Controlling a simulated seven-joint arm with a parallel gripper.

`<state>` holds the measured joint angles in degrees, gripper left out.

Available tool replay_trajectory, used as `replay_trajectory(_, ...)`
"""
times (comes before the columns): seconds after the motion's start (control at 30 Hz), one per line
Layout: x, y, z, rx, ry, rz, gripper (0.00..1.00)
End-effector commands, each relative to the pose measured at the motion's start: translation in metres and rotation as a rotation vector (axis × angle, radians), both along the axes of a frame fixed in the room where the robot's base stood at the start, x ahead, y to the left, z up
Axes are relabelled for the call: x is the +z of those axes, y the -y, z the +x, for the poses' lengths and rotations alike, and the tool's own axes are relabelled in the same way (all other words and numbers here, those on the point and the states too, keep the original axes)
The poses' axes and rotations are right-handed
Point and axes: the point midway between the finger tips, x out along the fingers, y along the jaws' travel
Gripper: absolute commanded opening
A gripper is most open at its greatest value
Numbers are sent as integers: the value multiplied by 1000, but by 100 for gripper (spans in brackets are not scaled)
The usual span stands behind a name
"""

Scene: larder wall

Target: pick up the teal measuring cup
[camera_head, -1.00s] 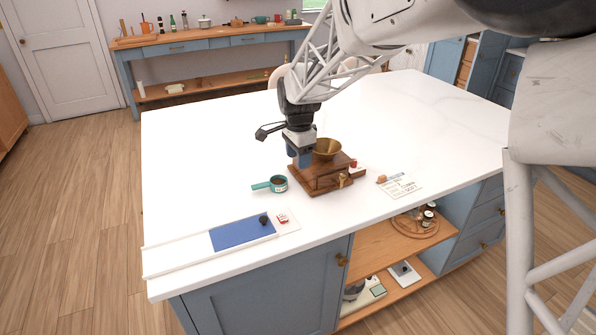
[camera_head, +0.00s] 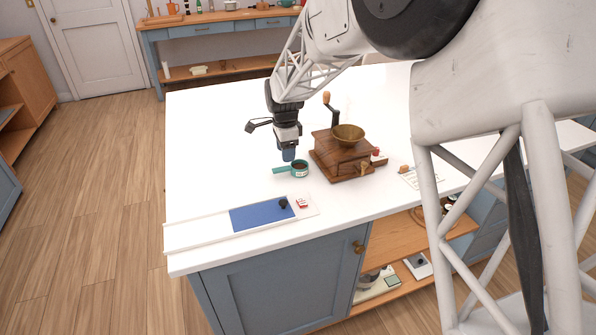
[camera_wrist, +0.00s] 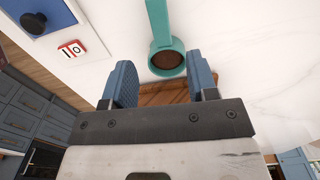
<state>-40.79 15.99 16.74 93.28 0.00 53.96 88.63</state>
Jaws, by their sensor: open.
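The teal measuring cup (camera_head: 300,169) stands on the white worktop, left of the wooden grinder, with its handle pointing left and something brown inside. My gripper (camera_head: 289,156) is just behind and above the cup, pointing down. In the wrist view the cup (camera_wrist: 166,59) is ahead of the two blue fingers (camera_wrist: 163,84), near the middle of the gap, with its handle running away from me. The fingers are apart and nothing is held between them.
The wooden grinder (camera_head: 341,159) with a brass bowl (camera_head: 348,134) and a crank stands close on the right. A blue slider panel (camera_head: 262,214) with a black knob and a red-and-white tag (camera_head: 302,203) lies in front. The worktop (camera_head: 215,130) is clear to the left.

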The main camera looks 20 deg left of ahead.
Motion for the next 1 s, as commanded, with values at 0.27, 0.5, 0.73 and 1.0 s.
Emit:
replay_trajectory(0.27,-20,0,0,0,-1,-1,53)
replay_trajectory(0.5,-21,0,0,0,0,0,53)
replay_trajectory(0.73,-27,-1,0,1,-1,-1,53)
replay_trajectory(1.0,-55,-4,0,1,-1,-1,53)
